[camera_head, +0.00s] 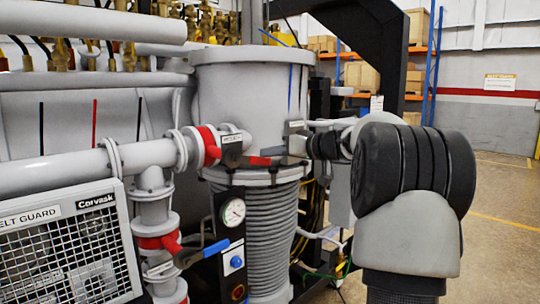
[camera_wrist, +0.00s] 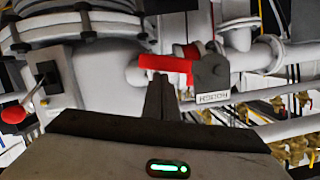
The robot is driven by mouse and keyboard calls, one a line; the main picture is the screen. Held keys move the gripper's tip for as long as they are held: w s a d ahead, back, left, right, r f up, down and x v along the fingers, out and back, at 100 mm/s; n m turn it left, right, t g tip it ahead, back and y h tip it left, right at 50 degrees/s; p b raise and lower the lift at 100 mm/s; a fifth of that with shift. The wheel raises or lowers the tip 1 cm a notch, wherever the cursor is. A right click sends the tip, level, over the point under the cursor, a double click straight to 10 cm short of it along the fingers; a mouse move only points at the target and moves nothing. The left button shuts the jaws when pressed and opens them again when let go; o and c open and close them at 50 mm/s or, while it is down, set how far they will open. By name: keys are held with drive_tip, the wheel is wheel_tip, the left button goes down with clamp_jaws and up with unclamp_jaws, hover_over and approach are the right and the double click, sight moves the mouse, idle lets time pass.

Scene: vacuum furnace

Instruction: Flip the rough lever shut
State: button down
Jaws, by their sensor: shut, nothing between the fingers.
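The rough lever (camera_wrist: 165,63) is a red bar beside a grey body whose label reads ROUGH, upside down in the wrist view. In the head view the red lever (camera_head: 260,161) sticks out to the right, about level, from the labelled valve (camera_head: 233,143) on the horizontal pipe. My gripper (camera_wrist: 161,80) is shut and empty. Its dark fingertips overlap the lower edge of the red bar in the wrist view; I cannot tell whether they touch it. In the head view my gripper is small and dark, just right of the lever, in front of the large grey cylinder.
A second valve with a blue-handled lever (camera_head: 201,252) sits lower left, near a pressure gauge (camera_head: 233,212). A belt guard (camera_head: 65,245) stands at front left. A red-knobbed lever (camera_wrist: 14,114) is at the left of the wrist view. Open floor (camera_head: 500,235) lies to the right.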

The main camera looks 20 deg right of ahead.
drive_tip(key=s+a+f+m+t+y+b, duration=0.1)
drive_tip(key=s+a+f+m+y+b, duration=0.1)
drive_tip(key=a+f+m+b, duration=0.4)
drive_tip(key=shift+s+a+f+m+y+b, duration=0.15)
drive_tip(key=shift+f+m+y+b, duration=0.75)
drive_tip(key=shift+f+m+b, duration=2)
drive_tip(key=shift+a+r+m+b, duration=0.15)
drive_tip(key=shift+r+m+b, duration=0.6)
drive_tip(key=shift+b, duration=0.25)
drive_tip(key=shift+r, duration=0.1)
